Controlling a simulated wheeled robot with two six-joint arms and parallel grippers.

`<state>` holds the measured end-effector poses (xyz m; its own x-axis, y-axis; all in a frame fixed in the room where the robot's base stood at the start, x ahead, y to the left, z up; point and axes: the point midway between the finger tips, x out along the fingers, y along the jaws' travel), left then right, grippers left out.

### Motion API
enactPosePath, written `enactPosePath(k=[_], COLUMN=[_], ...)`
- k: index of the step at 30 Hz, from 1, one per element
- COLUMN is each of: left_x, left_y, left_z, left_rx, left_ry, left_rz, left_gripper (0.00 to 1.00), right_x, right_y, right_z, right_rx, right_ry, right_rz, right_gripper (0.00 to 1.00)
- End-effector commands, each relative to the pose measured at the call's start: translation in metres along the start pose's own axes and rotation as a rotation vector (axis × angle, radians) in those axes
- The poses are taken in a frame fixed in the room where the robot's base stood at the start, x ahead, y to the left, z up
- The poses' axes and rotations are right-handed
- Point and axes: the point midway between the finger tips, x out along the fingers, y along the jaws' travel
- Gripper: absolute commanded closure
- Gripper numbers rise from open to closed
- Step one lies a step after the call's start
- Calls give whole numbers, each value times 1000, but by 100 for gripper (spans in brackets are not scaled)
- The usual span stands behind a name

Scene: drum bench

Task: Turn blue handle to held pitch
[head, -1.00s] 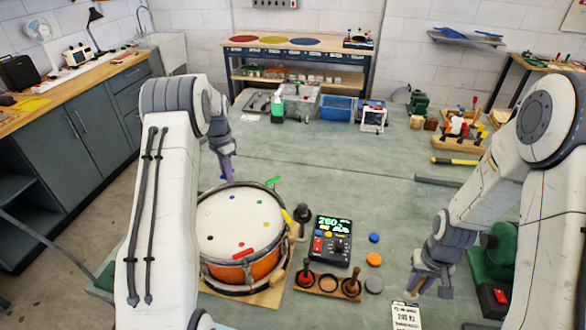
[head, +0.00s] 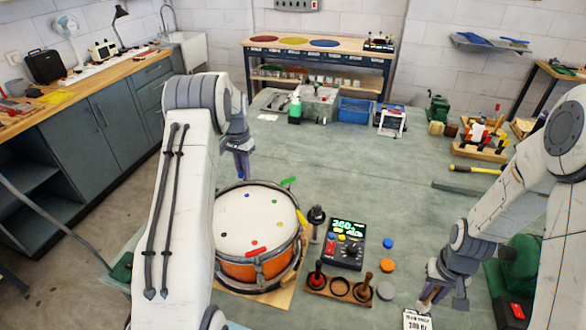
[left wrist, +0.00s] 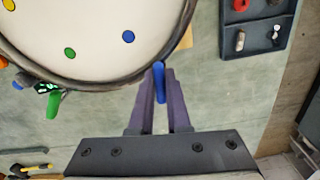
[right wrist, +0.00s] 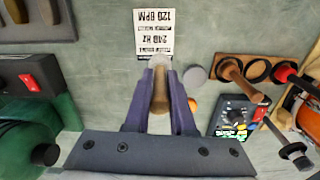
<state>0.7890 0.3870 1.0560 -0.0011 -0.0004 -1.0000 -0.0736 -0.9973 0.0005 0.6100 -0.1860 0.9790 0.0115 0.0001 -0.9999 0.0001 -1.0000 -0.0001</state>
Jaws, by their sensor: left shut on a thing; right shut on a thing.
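The drum (head: 245,225) has an orange shell, a white head with coloured dots and a dark rim. My left gripper (head: 244,172) is at the drum's far side. In the left wrist view it is shut on the blue handle (left wrist: 160,82), which stands at the rim. Green (head: 289,181) and yellow (head: 301,217) handles show elsewhere on the rim. My right gripper (head: 428,300) is shut on a wooden-handled mallet (right wrist: 160,90) with a pale tip, apart from the drum. A meter (head: 345,243) with a green display, seemingly 260, stands right of the drum.
A wooden holder (head: 334,292) sits in front of the meter. A printed card (right wrist: 153,30) lies under the mallet tip and reads 240 Hz and 120 BPM. Coloured discs (head: 387,265) lie right of the meter. The bench (head: 370,180) behind is mostly clear.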

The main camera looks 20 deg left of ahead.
Motion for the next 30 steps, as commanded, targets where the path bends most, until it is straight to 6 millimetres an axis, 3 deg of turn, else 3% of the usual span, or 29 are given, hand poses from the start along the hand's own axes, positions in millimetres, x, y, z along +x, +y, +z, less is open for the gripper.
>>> enactPosePath(k=[5, 6, 8, 9, 20, 25, 30], left_x=[-2, -2, -2, -2, -4, -27, -65], left_y=[-1, -1, -1, 0, 0, -1, -1], left_z=[-1, -1, -1, -1, -1, -2, -2], left_rx=[1, 1, 1, 1, 2, 2, 2], left_ry=[3, 3, 3, 3, 3, 8, 8], left_rz=[-2, -2, -2, -2, -2, -4, -4], left_gripper=[100, 81, 58, 55, 55, 55, 55], right_x=[0, 0, 0, 0, 2, 14, 24], right_y=[0, 0, 0, 0, 0, 0, 0], right_z=[0, 0, 0, 0, 0, 0, 0], right_rx=[0, 0, 0, 0, 0, 0, 0], right_ry=[0, 0, 0, 0, 0, 0, 0], right_rz=[0, 0, 0, 0, 0, 0, 0], right_gripper=[100, 100, 100, 100, 100, 100, 100])
